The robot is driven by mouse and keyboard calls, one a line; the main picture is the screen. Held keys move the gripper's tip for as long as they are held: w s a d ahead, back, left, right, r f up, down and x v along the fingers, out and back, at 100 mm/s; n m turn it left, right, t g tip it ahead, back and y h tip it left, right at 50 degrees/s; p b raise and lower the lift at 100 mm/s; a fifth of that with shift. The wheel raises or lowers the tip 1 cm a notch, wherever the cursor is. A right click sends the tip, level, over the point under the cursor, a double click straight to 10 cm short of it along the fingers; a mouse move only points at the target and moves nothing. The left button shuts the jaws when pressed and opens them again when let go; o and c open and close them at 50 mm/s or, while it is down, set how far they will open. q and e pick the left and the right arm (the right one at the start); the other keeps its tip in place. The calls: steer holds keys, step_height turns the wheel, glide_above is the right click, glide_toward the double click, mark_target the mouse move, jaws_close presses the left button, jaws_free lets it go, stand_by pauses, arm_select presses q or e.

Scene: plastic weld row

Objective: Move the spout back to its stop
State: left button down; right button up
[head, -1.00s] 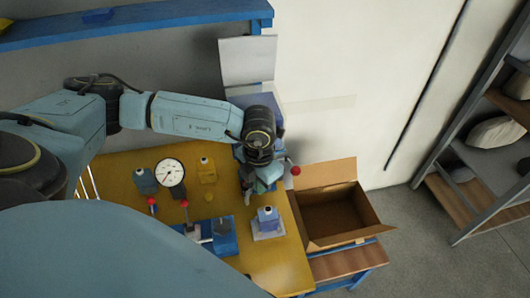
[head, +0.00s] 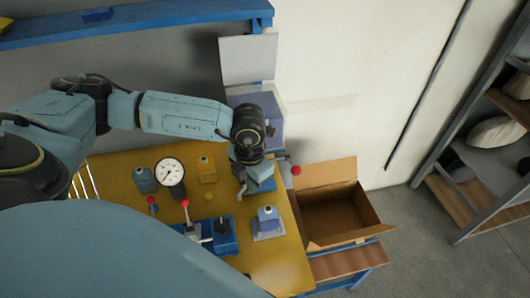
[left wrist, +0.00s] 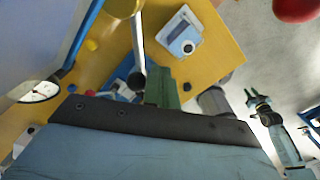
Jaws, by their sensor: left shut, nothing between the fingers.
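The spout (left wrist: 138,45) is a thin grey metal tube in the left wrist view. It runs down from a brass-coloured round part (left wrist: 124,5) to a dark end beside my left fingers. In the head view, a small pale bent tip that looks like the spout (head: 241,190) shows just left of my left gripper (head: 262,184). My left gripper, in the left wrist view (left wrist: 172,88), is shut and empty, right beside the tube's lower end. I cannot tell whether they touch. The spout's stop is not clearly visible; the arm covers much of that corner.
A white-and-blue bottle stands on a pad (head: 268,234). A dial gauge (head: 170,173), bottles and a blue lever fixture (head: 222,238) stand on the yellow table (head: 262,268). An open box (head: 335,212) is at right. A teal arm with a dark end (left wrist: 258,103) shows small.

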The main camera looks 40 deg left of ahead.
arm_select(q)
steer(key=shift+s+a, duration=0.15)
steer(key=shift+a, duration=0.4)
